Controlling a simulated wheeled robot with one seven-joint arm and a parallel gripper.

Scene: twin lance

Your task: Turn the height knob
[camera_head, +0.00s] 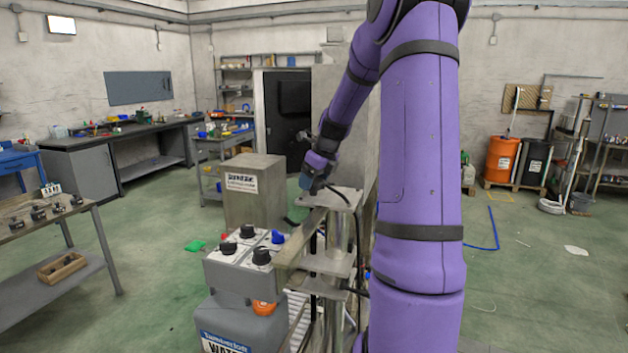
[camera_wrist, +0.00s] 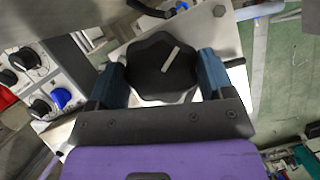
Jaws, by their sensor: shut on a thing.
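The height knob (camera_wrist: 150,75) is a black, lobed knob with a pale pointer line. In the wrist view the line slants up to the right. My gripper (camera_wrist: 162,66) is shut on the knob, with one blue finger at its left side and one at its right. In the head view my gripper (camera_head: 306,183) reaches down to the top of a grey metal stand (camera_head: 340,200). The knob cannot be made out in that view.
A grey control box (camera_head: 228,270) with several black knobs and a blue knob (camera_head: 278,237) stands left of the stand. A grey metal cabinet (camera_head: 262,198) is behind it. A workbench (camera_head: 85,215) is at the far left.

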